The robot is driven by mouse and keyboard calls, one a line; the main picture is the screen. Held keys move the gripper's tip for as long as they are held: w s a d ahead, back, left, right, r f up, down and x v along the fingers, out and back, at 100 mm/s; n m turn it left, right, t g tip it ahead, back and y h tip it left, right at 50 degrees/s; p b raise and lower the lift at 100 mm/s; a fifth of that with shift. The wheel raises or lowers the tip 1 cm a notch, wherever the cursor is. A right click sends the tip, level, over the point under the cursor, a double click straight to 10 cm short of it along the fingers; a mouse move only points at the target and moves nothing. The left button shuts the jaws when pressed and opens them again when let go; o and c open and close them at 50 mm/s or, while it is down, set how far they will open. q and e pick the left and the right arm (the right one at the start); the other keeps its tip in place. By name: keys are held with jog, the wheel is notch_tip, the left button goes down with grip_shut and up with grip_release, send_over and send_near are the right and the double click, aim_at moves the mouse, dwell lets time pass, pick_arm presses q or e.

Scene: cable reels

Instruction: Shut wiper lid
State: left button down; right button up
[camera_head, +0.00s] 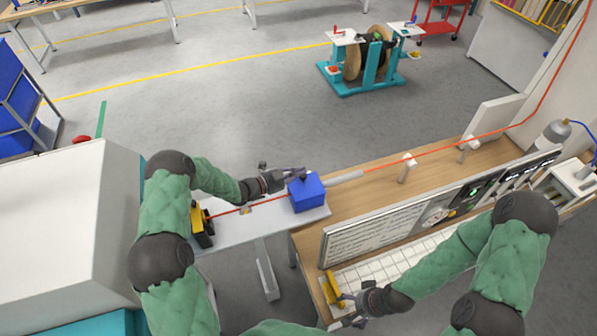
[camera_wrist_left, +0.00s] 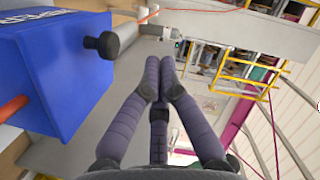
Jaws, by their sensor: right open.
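The wiper is a blue box (camera_head: 306,196) on the light bench, with the orange cable running into it. In the left wrist view the blue box (camera_wrist_left: 50,75) fills the left side, with white lettering and a black knob (camera_wrist_left: 105,43) sticking out. I see no gap at its lid, but part of it is hidden or cropped. My left gripper (camera_head: 302,174) is at the box's upper edge in the head view. In the wrist view its fingers (camera_wrist_left: 166,62) are drawn together, empty, beside the knob; contact with the box is unclear. My right gripper (camera_head: 347,309) is open, low near the yellow bracket.
The orange cable (camera_head: 430,152) runs right past white guide posts (camera_head: 405,167) on the wooden bench (camera_head: 352,201). A yellow and black device (camera_head: 203,229) stands left of the box. A panel (camera_head: 375,232) and yellow bracket (camera_head: 332,290) are near my right arm. A cable reel (camera_head: 355,63) stands behind.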

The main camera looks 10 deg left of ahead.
aim_at(297, 180)
pick_arm(q)
jog(key=shift+w+a+f+b, duration=0.3)
jog(key=shift+w+f, duration=0.1)
jog(key=shift+f, duration=0.2)
pick_arm(e)
jog(key=shift+w+a+f, duration=0.15)
jog(key=shift+f, duration=0.3)
pick_arm(q)
jog(key=shift+w+a+f+b, duration=0.3)
jog(key=shift+w+f+b, duration=0.15)
jog(key=shift+f+b, duration=0.1)
pick_arm(e)
jog(key=shift+f, duration=0.5)
pick_arm(q)
jog(key=v, duration=1.2)
pick_arm(e)
jog(key=shift+r, duration=0.1)
